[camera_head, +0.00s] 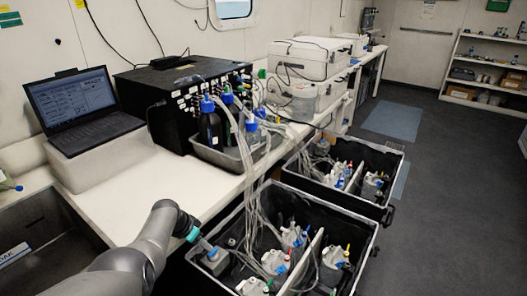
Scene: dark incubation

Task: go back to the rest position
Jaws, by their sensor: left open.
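My left arm comes in from the bottom left, and its gripper (190,230) is over the near left corner of the front black crate (366,243). The gripper is open. Its fingertips are small and hard to make out against the crate. A clear piece with a blue part (212,252) shows just beyond the fingertips, above a grey bottle in the crate. I cannot tell whether the gripper touches it. My right gripper is not in view.
The front crate holds several capped bottles and loose tubes. A second black crate (398,165) stands behind it. Tubes run up to bottles in a grey tray on the white bench (150,190). A laptop (75,105) and black box (150,85) stand there. The floor (450,200) at right is clear.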

